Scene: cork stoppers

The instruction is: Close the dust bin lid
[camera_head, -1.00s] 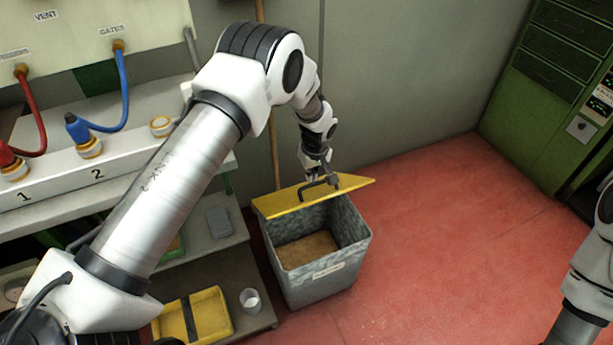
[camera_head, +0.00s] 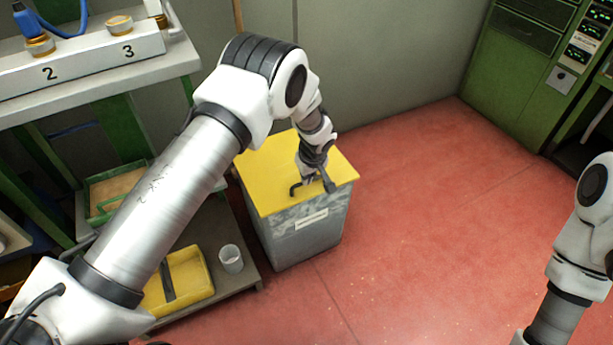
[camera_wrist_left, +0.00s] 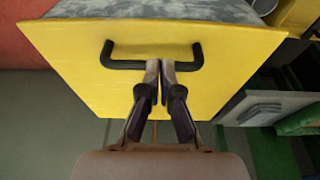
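The dust bin (camera_head: 305,240) is a grey mottled box with a white label on its front. Its yellow lid (camera_head: 275,165) lies over the top, and no opening shows along the visible front edge. A dark bar handle (camera_head: 296,188) is on the lid near the front. My left gripper (camera_head: 322,182) is low over the lid at the handle. In the left wrist view, its two fingers (camera_wrist_left: 159,72) are together and overlap the middle of the handle (camera_wrist_left: 122,64); the bar runs crosswise to them, not clasped between them. My right gripper is out of view.
A low shelf left of the bin holds a white cup (camera_head: 231,259) and a yellow tray (camera_head: 185,280). A bench (camera_head: 160,65) is above it. Green cabinets (camera_head: 530,70) stand at the back right. The red floor (camera_head: 430,220) right of the bin is clear.

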